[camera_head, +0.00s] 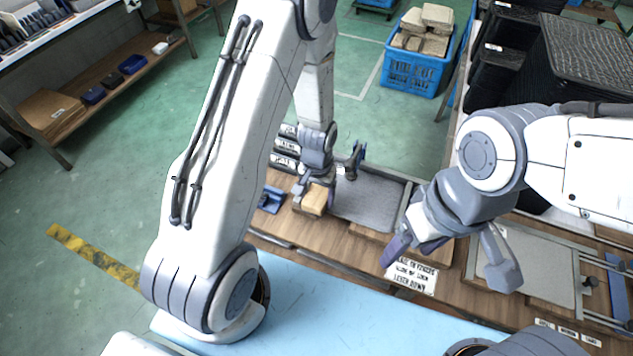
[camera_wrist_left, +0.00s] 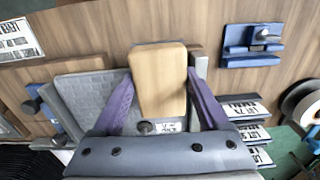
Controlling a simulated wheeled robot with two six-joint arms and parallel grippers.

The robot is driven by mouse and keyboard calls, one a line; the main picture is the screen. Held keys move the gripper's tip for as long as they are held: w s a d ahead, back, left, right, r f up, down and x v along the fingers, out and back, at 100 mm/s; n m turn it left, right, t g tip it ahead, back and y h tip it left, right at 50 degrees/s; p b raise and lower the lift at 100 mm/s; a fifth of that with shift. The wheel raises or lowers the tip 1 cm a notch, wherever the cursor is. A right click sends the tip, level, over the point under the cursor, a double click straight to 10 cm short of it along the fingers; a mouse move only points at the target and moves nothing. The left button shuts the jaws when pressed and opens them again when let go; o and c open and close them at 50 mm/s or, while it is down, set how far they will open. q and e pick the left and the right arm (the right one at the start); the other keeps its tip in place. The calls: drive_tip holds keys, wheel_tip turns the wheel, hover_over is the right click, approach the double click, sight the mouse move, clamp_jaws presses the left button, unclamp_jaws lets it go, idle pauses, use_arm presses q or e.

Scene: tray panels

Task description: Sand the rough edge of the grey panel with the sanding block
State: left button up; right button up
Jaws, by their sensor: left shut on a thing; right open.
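My left gripper (camera_head: 316,190) is shut on the tan sanding block (camera_head: 313,202). In the left wrist view the block (camera_wrist_left: 160,85) sits between the two purple fingers of that gripper (camera_wrist_left: 159,84). The grey panel (camera_head: 368,197) lies on the wooden bench, just right of the block. In the left wrist view the panel (camera_wrist_left: 90,98) lies left of and partly behind the block and fingers. I cannot tell whether the block touches the panel's edge. My right gripper (camera_head: 450,258) is open and empty above the bench, right of the panel.
A blue holder (camera_head: 271,199) stands left of the block; it also shows in the left wrist view (camera_wrist_left: 252,46). A lettered sign (camera_head: 411,273) is at the bench's front. Another grey panel (camera_head: 540,262) lies at the right. A blue crate (camera_head: 413,72) of blocks stands behind.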

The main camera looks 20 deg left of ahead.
use_arm(q)
drive_tip(key=shift+r+p, duration=1.2)
drive_tip(key=shift+r, duration=0.65)
